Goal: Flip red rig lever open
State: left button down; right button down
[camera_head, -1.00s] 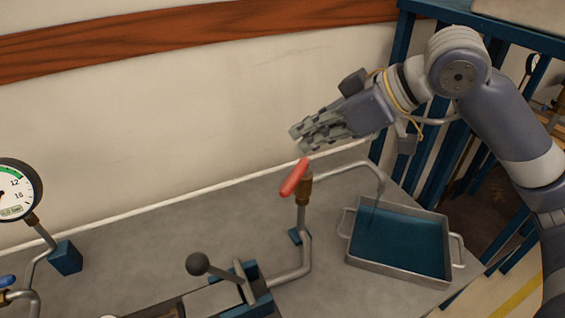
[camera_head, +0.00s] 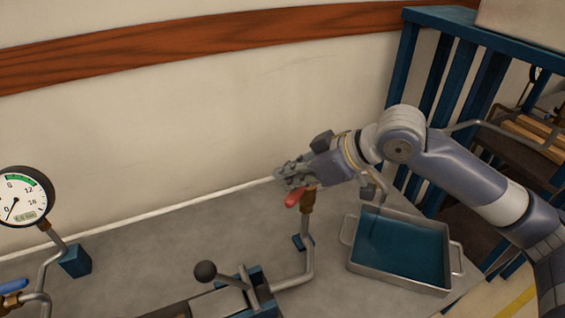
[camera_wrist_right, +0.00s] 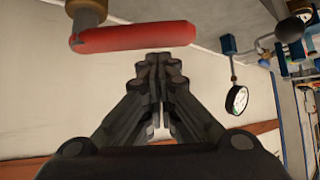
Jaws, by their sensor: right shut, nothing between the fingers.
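The red lever (camera_head: 292,200) sits on top of a brass valve (camera_head: 307,201) on an upright pipe, at the middle of the bench in the head view. In the right wrist view the red lever (camera_wrist_right: 135,37) lies across the upper part, just past my fingertips. My right gripper (camera_head: 281,175) is shut and empty, close behind the lever in the head view. In the wrist view its fingertips (camera_wrist_right: 159,62) are together beside the lever's free end. I cannot tell whether they touch it. My left gripper is not in view.
A metal tray with blue liquid (camera_head: 354,262) stands right of the valve. A lever with a black knob (camera_head: 205,271) stands in front. A pressure gauge (camera_head: 22,196) and a blue-handled valve (camera_head: 13,285) are at the left. The wall is close behind.

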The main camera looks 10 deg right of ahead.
jog(key=shift+s+d, duration=0.15)
jog(key=shift+a+f, duration=0.15)
jog(key=shift+a, duration=0.05)
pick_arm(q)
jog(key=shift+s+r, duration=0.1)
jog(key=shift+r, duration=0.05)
pick_arm(e)
jog(key=shift+d, duration=0.2)
jog(key=shift+p, duration=0.3)
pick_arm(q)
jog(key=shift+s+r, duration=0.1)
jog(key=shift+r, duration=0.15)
pick_arm(e)
jog(key=shift+n, duration=0.4)
